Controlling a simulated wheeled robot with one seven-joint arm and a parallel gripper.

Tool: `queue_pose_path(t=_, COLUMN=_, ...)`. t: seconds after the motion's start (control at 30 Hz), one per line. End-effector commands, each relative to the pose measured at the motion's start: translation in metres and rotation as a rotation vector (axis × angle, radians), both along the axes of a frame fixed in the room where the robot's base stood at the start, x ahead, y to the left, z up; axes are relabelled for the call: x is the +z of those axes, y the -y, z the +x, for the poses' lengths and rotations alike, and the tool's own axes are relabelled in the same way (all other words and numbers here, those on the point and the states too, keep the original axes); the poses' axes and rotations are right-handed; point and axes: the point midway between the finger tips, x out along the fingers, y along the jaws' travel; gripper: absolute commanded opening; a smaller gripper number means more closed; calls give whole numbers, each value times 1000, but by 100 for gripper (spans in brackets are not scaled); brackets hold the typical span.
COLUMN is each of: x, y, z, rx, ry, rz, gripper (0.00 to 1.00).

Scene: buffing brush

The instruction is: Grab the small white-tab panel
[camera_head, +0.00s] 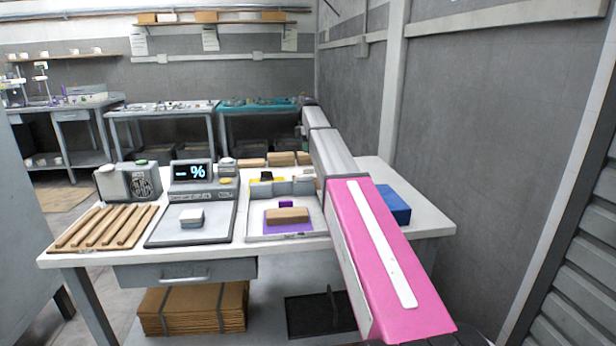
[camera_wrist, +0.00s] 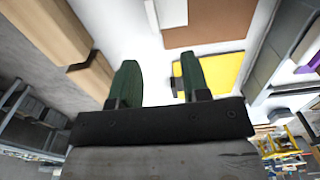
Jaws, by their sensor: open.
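My gripper (camera_wrist: 157,72) shows in the wrist view with two green fingers spread apart and nothing between them. A small white piece with grey edges (camera_wrist: 170,12) lies beyond the fingers at the top of that view, beside a brown board. It may be the white-tab panel, but I cannot tell for sure. A yellow panel with a dark tab (camera_wrist: 222,72) lies by the right finger. In the head view my pink and grey arm reaches over the worktable's right part, and the gripper itself cannot be made out there.
A wooden box (camera_wrist: 62,40) stands left of the fingers.

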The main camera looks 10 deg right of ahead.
Motion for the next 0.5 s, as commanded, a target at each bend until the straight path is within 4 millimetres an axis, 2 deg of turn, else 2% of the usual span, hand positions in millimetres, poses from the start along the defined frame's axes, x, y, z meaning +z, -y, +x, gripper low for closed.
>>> queue_pose_path(t=0.23, x=-10, y=0, z=-1, rx=1, ry=-1, rz=0, gripper=43)
queue_pose_path(t=0.5, x=-48, y=1, z=0, rx=1, ry=-1, rz=0, gripper=43)
